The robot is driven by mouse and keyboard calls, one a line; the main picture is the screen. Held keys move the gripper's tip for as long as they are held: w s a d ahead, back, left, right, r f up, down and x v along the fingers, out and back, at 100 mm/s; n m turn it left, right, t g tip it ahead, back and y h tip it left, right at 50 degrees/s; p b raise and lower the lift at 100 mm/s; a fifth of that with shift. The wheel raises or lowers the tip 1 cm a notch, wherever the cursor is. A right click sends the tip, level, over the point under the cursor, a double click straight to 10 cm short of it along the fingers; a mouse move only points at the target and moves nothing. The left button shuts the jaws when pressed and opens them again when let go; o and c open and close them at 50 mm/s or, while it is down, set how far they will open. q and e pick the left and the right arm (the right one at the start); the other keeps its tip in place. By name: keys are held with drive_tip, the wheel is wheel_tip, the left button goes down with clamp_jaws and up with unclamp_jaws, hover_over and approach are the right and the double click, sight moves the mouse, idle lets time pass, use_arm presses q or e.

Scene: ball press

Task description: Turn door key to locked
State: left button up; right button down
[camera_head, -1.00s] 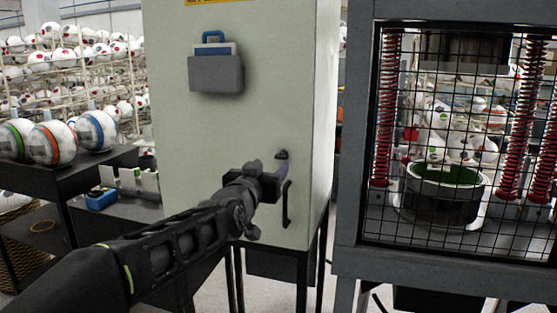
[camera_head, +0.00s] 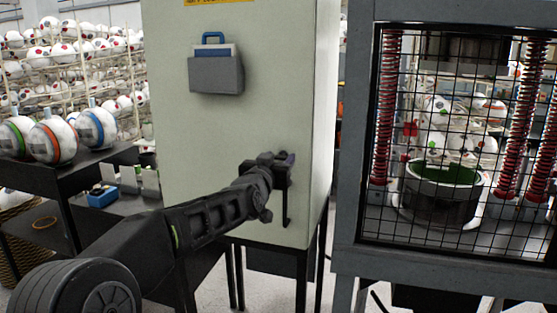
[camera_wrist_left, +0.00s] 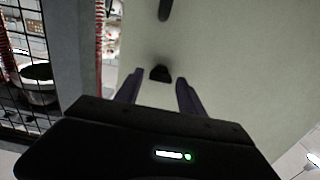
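The door key (camera_wrist_left: 160,73) is a small dark piece on the pale cabinet door (camera_head: 215,140). In the left wrist view it sits just beyond and between the fingertips. In the head view my gripper hides it. My left gripper (camera_head: 286,160) points at the door at key height, its two dark fingers apart with nothing held between them. I cannot tell whether a finger touches the key. The black door handle (camera_head: 287,208) hangs just below the gripper and shows at the top of the left wrist view (camera_wrist_left: 165,10). My right gripper is out of view.
A grey document holder (camera_head: 216,74) is fixed higher on the door. A mesh-fronted press (camera_head: 345,150) with red springs and a black bowl (camera_head: 440,205) stands to the right. Balls (camera_head: 52,142) sit on a dark table and racks at left.

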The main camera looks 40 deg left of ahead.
use_arm(q)
clamp_jaws()
drive_tip(key=shift+m, duration=0.3)
idle(0.4)
drive_tip(key=m+p, duration=0.1)
drive_tip(key=m, duration=0.3)
drive_tip(key=shift+d, duration=0.1)
drive_tip(key=m+p, duration=0.1)
drive_tip(key=m, duration=0.3)
drive_tip(key=shift+m, duration=0.4)
drive_tip(key=m+p, duration=0.1)
drive_tip(key=m, duration=0.3)
drive_tip(key=shift+f, duration=0.1)
drive_tip(key=m+p, duration=0.1)
drive_tip(key=m, duration=0.3)
drive_tip(key=shift+d+m, duration=0.1)
drive_tip(key=shift+m, duration=0.2)
drive_tip(key=shift+f, duration=0.1)
